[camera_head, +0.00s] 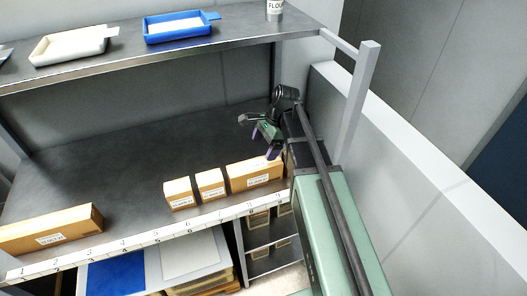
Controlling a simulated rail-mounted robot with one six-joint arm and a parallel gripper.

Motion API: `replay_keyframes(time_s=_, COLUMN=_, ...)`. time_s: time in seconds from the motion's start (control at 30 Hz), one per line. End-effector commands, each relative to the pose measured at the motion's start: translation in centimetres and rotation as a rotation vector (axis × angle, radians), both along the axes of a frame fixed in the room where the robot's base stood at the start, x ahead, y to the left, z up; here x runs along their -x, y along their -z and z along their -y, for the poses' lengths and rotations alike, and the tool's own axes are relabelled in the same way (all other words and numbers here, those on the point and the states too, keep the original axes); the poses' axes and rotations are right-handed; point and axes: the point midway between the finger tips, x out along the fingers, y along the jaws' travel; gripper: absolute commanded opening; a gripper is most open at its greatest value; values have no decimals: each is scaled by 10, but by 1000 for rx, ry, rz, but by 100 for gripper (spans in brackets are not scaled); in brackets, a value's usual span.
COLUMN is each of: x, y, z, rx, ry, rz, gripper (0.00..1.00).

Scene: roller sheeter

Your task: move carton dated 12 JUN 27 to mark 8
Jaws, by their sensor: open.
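Several brown cartons with white labels stand along the front of the dark shelf. A long carton (52,230) is at the far left, two small cartons (178,193) (211,184) are near the middle, and a longer carton (255,175) is at the right. The label print is too small to read, so I cannot tell which is dated 12 JUN 27. The numbered strip (140,240) runs along the shelf's front edge; mark 8 appears to lie in front of the right carton. My gripper (257,138) is open and empty, above and behind the right carton.
An upper shelf holds a white tray (72,46), a blue tray (180,27) and a flour container (274,10). A grey post (357,105) stands at the right. The shelf behind the cartons is clear, as is the front between the left and middle cartons.

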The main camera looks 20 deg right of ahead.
Motion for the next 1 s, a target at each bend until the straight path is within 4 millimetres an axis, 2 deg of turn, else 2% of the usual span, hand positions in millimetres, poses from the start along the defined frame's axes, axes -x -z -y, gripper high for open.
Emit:
replay_keyframes(time_s=0.07, x=33, y=4, z=-15, rx=55, ry=-219, rz=69, gripper=89)
replay_keyframes(time_s=0.2, x=96, y=10, z=-35, rx=188, ry=-817, rz=208, gripper=89)
replay_keyframes(time_s=0.3, x=127, y=12, z=-40, rx=255, ry=-1176, rz=257, gripper=89)
replay_keyframes(time_s=0.4, x=139, y=12, z=-41, rx=283, ry=-1365, rz=272, gripper=89)
replay_keyframes(time_s=1.0, x=137, y=12, z=-41, rx=285, ry=-1397, rz=275, gripper=89)
